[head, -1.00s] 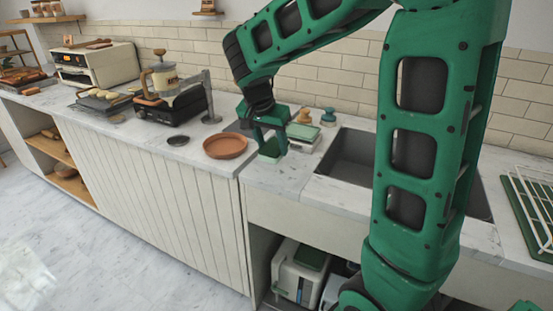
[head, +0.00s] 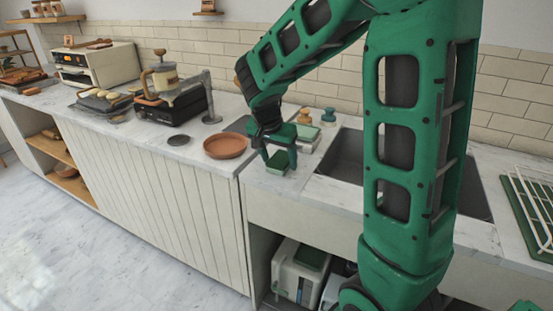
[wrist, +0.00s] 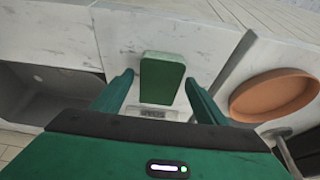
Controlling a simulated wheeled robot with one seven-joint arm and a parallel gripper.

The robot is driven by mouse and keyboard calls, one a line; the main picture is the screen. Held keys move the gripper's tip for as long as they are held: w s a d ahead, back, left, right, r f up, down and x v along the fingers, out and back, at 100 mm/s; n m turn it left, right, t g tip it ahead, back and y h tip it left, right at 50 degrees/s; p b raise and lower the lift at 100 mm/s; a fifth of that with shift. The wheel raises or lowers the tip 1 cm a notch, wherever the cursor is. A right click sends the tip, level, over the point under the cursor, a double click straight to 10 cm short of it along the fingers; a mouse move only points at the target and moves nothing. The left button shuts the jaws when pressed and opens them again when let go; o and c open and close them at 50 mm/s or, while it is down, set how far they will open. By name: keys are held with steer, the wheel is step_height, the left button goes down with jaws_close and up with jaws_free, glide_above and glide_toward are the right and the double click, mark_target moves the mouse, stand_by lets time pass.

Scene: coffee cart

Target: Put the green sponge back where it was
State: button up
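The green sponge (head: 277,165) is a small green block between the fingertips of my gripper (head: 279,160), over the counter just left of the sink. In the wrist view the sponge (wrist: 162,76) lies lengthwise between the two fingers of my gripper (wrist: 160,80).
The sink (head: 345,155) is right of my gripper. A terracotta dish (head: 225,147) lies to the left. Two small knobbed items (head: 328,116) (head: 304,116) stand behind, near the tiled wall. The counter's front edge (head: 300,197) is close. A drying rack (head: 530,205) is far right.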

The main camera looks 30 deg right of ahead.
steer(key=v, duration=1.2)
steer(key=s+d+f+n+g+y, duration=0.1)
steer(key=s+d+f, duration=0.1)
steer(key=s+d, duration=0.35)
steer(key=s+d+f+n+g, duration=0.1)
steer(key=s+d, duration=0.1)
steer(key=s, duration=0.7)
steer(key=s+f+n+y, duration=0.1)
steer(key=s+f, duration=0.1)
steer(key=s, duration=0.5)
steer(key=s+f+n+y, duration=0.1)
steer(key=s+f, duration=0.2)
steer(key=s, duration=0.4)
steer(key=shift+a+n+y, duration=0.2)
steer(key=shift+n+y, duration=0.2)
steer(key=shift+f, duration=0.1)
